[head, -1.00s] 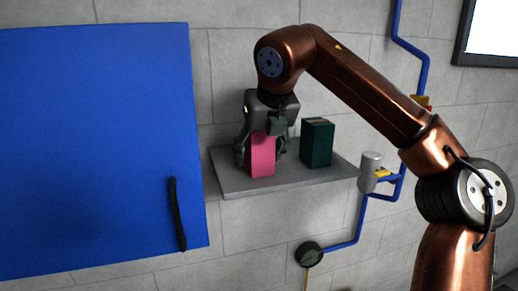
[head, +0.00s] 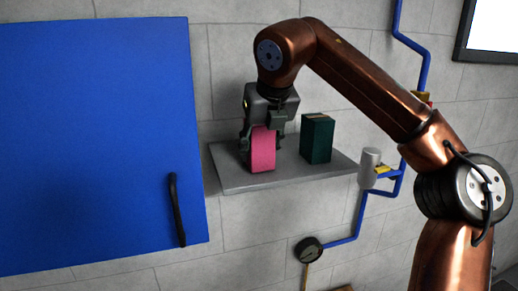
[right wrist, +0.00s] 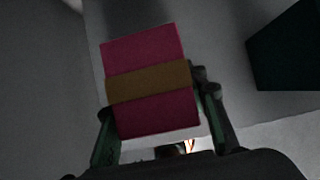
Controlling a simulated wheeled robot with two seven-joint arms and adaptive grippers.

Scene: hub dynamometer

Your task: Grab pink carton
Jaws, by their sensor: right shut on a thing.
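The pink carton (head: 263,152) stands upright on, or just above, the grey wall shelf; I cannot tell if its base touches. My right gripper (head: 262,135) comes down over it from above, with a finger on each side. In the right wrist view the carton (right wrist: 150,50) shows its pink top with a brown band across it. There the right gripper (right wrist: 158,112) has its fingers at the carton's left and right sides, shut on it. My left gripper is not in view.
A dark green carton (head: 317,139) stands on the grey shelf (head: 285,178), right of the pink one. A blue cabinet door (head: 100,150) with a black handle is at the left. Blue pipes (head: 362,215) with a grey cylinder (head: 370,165) and a gauge (head: 309,250) run at the right.

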